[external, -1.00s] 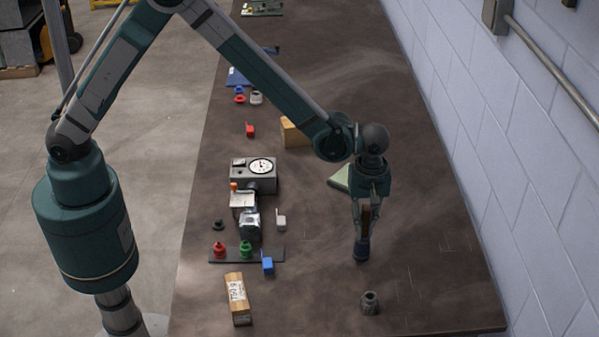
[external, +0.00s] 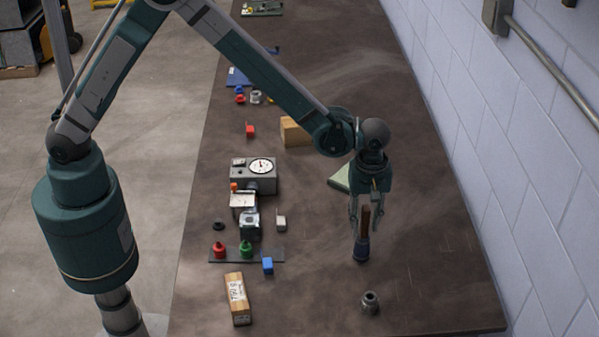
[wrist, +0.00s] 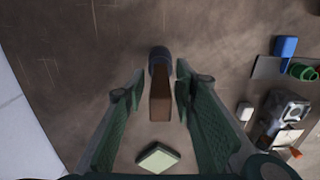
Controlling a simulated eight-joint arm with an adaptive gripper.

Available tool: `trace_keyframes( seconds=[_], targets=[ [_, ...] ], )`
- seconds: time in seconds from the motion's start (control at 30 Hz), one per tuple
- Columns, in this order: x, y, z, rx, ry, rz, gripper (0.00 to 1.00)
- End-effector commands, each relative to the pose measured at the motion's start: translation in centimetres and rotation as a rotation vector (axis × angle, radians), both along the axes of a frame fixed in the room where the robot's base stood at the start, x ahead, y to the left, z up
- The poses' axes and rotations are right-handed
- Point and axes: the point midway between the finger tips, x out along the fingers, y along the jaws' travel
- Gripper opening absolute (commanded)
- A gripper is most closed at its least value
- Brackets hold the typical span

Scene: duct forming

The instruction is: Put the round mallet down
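A small dark metal part (external: 369,302) stands in front of the mallet. A pale green block (external: 340,179) lies behind it. To the left are a gauge box (external: 254,176), a dark strip with coloured pieces (external: 232,255) and a labelled wooden block (external: 238,299). The right side is clear.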

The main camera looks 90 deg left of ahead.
Motion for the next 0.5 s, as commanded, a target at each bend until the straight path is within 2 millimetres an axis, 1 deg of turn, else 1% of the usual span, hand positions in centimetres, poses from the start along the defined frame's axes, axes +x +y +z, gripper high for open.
trace_keyframes(
  seconds=[0.5],
  targets=[
    [0.0,0.0,7.5,0.0,0.0,0.0,0.28]
  ],
)
